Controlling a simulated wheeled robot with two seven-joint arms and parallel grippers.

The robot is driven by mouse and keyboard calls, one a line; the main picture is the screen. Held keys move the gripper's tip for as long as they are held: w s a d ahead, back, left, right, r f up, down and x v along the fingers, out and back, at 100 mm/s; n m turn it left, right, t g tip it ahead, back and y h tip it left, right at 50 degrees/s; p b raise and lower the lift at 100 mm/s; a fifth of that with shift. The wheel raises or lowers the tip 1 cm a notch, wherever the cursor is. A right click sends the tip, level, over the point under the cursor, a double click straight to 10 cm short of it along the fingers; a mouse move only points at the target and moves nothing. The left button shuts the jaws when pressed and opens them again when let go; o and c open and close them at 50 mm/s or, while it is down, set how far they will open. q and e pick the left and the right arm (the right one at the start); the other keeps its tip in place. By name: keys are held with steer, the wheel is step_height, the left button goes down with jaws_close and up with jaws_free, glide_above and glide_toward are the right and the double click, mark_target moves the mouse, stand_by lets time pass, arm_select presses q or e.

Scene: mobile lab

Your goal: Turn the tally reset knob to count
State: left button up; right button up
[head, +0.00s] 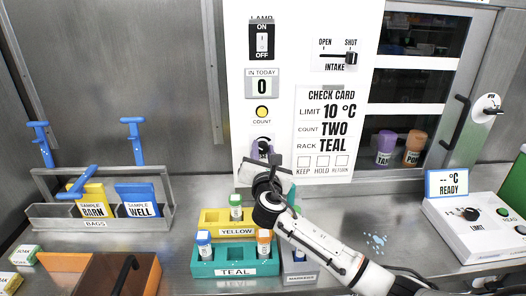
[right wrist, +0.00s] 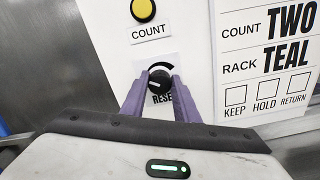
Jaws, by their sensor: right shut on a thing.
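The tally reset knob (right wrist: 159,82) is a round black knob on the white panel, below the yellow COUNT button. A black curved mark shows above it, and the lettering below is partly covered. My right gripper (right wrist: 160,90) has its two purple fingers on either side of the knob and is shut on it. In the head view my right gripper (head: 262,160) reaches up to the panel and hides most of the knob. The yellow COUNT button (head: 262,113) also shows in the right wrist view (right wrist: 143,10). My left gripper is not in view.
A check card (head: 325,135) is right of the knob. A bag holder (head: 150,217) stands at left. The worktop right of my arm is mostly clear.

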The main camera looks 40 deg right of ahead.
steer(key=shift+n, duration=0.4)
steer(key=o, duration=1.1)
steer(key=shift+c, duration=0.2)
steer(key=v, duration=1)
steer(key=shift+s+b, duration=0.15)
steer(key=shift+b, duration=0.2)
steer(key=shift+a, duration=0.1)
